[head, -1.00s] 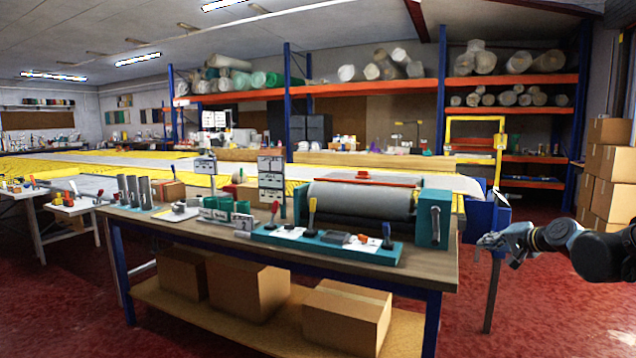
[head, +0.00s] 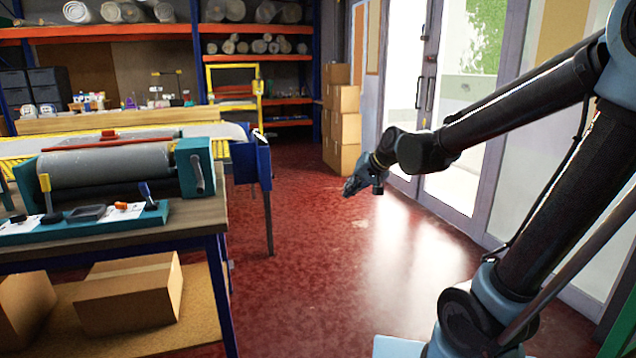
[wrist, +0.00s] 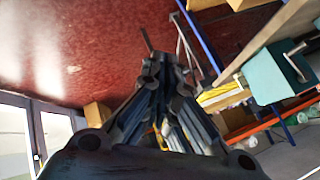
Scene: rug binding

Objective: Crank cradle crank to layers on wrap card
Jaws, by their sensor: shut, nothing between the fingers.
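The cradle is on the workbench (head: 195,218) at left in the head view, holding a grey roll (head: 110,165) between teal end blocks. The grey cradle crank (head: 197,172) is on the outer face of the right end block (head: 190,150). The crank also shows at upper right in the wrist view (wrist: 295,49). My gripper (head: 352,188) is shut and empty, over open floor to the right of the bench and well apart from the crank. In the wrist view its fingers (wrist: 165,62) are together. I cannot make out a wrap card with layers.
A teal tray (head: 70,228) with upright handles lies in front of the roll. A blue box on a leg (head: 253,165) stands just past the bench's right end. Stacked cartons (head: 341,125) and glass doors (head: 400,100) are farther right. The red floor (head: 300,270) between is clear.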

